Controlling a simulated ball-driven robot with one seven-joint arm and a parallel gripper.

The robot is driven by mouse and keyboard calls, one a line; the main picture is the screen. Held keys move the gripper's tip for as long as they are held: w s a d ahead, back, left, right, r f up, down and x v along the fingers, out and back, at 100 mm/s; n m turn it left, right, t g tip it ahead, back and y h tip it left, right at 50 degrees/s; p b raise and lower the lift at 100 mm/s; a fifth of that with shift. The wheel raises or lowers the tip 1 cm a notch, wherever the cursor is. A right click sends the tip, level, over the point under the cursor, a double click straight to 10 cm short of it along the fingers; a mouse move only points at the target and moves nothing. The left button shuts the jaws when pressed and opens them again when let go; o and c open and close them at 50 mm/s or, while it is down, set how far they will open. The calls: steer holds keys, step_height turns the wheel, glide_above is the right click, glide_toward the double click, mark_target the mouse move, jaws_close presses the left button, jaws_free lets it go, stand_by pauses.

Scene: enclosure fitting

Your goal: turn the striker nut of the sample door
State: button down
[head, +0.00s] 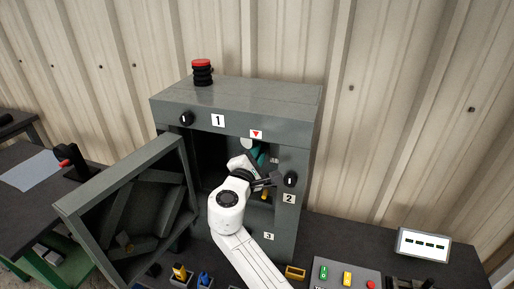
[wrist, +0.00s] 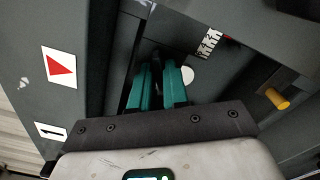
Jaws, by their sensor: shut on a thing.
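The sample door (head: 130,205) of the grey enclosure (head: 235,97) stands swung open to the left in the head view. My gripper (wrist: 160,66) reaches inside the enclosure, under its top edge. Its teal fingers are close together, shut on a small dark part that I take for the striker nut; the fingers mostly hide it. In the head view my gripper (head: 262,156) is partly covered by my white arm. A pale round disc (wrist: 187,75) lies just beside the right finger, and I cannot tell whether they touch.
A yellow peg (wrist: 277,98) sticks out at the right in the wrist view. Black knobs (head: 186,118) (head: 290,179) sit on the enclosure's front, and a red-topped stack light (head: 202,72) stands on top. A button panel (head: 347,277) and a small display (head: 424,244) are on the bench at right.

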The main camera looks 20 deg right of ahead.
steer(key=n+p, duration=0.3)
steer(key=n, duration=0.2)
steer(key=shift+f, duration=0.15)
steer(key=shift+f+n, duration=0.1)
steer(key=shift+n, duration=0.2)
stand_by(0.3)
steer(key=c, duration=1.2)
jaws_free()
steer(key=b+v, duration=0.1)
steer(key=v, duration=1)
